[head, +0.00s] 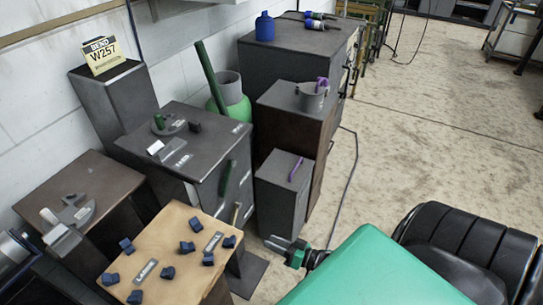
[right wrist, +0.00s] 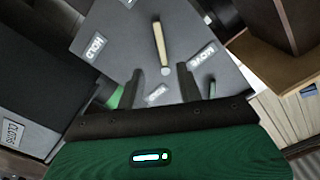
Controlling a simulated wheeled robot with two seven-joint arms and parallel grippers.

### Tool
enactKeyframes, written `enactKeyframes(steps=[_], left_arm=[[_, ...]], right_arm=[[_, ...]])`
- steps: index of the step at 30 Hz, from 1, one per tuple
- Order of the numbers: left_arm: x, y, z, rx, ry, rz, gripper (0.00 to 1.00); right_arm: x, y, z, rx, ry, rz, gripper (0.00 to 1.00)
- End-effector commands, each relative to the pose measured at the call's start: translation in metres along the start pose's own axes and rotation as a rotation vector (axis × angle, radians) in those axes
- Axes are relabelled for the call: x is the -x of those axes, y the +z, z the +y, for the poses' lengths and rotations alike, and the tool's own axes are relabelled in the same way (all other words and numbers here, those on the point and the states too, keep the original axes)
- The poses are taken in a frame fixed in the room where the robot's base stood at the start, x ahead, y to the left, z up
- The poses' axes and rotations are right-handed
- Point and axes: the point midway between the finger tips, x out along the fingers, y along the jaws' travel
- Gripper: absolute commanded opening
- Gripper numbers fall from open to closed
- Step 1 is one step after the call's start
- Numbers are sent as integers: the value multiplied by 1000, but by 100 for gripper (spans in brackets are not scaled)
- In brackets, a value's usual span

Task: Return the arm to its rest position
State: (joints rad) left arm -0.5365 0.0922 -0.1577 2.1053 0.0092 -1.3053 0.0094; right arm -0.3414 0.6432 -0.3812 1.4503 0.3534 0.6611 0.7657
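My right gripper (head: 278,245) is low in the head view, beside the foot of the dark grey box and left of my large teal body part. In the right wrist view its two dark fingers (right wrist: 161,72) stand apart, with nothing held. Between and beyond them a tan lever (right wrist: 162,44) with a round pivot shows on a grey panel (right wrist: 120,20) marked HOLD and MOVE. The lever also shows in the head view (head: 236,214), on a dark cabinet's front. I see no clear gap to judge its distance from the fingers.
A tan-topped stand (head: 178,232) with several blue knobs is at lower left. A dark box (head: 284,196) with a purple handle and taller cabinets (head: 295,55) stand behind. Open floor (head: 440,130) lies to the upper right.

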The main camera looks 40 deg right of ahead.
Motion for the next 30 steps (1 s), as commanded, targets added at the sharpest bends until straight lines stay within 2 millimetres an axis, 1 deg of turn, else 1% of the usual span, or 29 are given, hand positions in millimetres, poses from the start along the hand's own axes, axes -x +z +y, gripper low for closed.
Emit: enactKeyframes(steps=[12,15,17,20,24,27,30], left_arm=[[1,0,2,1,3,-2,30],[1,1,2,1,3,-3,30],[1,1,2,1,3,-3,30],[1,1,1,1,2,-3,30],[1,1,1,1,1,-3,30],[1,1,1,1,1,-3,30],[1,1,0,1,1,-3,30]], right_arm=[[0,0,0,0,0,-1,36],[-3,6,-3,5,13,-15,36],[-6,13,-7,16,33,-38,36],[-13,33,-18,44,89,-104,36],[-22,63,-37,107,185,-236,36],[-24,80,-49,157,248,-336,36],[-21,95,-62,204,309,-442,36]])
